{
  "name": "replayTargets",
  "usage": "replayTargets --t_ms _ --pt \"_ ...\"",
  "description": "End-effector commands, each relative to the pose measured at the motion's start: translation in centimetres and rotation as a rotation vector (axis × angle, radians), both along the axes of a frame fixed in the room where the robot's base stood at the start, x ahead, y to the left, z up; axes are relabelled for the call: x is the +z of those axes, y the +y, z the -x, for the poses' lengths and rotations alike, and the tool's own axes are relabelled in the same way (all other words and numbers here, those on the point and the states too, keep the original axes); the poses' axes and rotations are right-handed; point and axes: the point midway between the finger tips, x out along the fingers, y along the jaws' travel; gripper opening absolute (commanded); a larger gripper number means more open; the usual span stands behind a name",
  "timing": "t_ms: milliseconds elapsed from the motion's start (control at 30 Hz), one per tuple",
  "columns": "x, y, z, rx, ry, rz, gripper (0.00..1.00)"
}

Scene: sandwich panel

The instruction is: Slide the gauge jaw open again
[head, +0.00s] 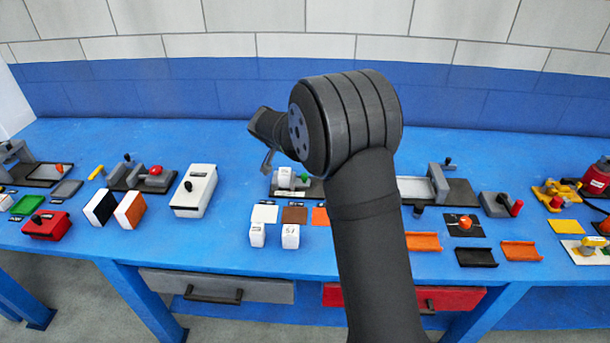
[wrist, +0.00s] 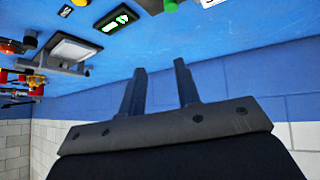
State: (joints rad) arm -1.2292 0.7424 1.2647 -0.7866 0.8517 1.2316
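I cannot tell for certain which fixture is the gauge. A grey fixture with a green knob (head: 305,177) stands mid-bench in the head view, partly hidden by my arm. A white block (head: 286,176) sits at it; whether a jaw touches the block is too small to tell. My gripper (head: 262,135) is above and behind this fixture in the head view, partly hidden by my wrist. In the wrist view my gripper (wrist: 160,66) has its two fingers apart with nothing between them. A black panel with a green mark (wrist: 115,20) lies beyond the fingertips, apart from them.
A grey frame fixture (head: 432,186) stands right of my arm. A white box with a black knob (head: 194,190) stands to the left. Two white cubes (head: 290,236) are at the front, near coloured tiles. Several other fixtures line the blue bench (head: 225,140). Its back strip is mostly clear.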

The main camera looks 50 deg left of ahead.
Motion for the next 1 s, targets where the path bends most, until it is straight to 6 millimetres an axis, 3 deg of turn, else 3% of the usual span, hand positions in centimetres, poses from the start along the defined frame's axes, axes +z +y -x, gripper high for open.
replayTargets --t_ms 200,367,567,1000 --pt "-1.2 -1.8 4.2 0.094 -0.031 -0.110 0.30" --pt "-1.8 -2.3 5.3 0.122 -0.025 -0.140 0.30" --pt "-3.2 -1.6 4.2 0.123 -0.024 -0.142 0.30" --pt "-9.0 1.2 -0.8 0.122 -0.024 -0.140 0.30"
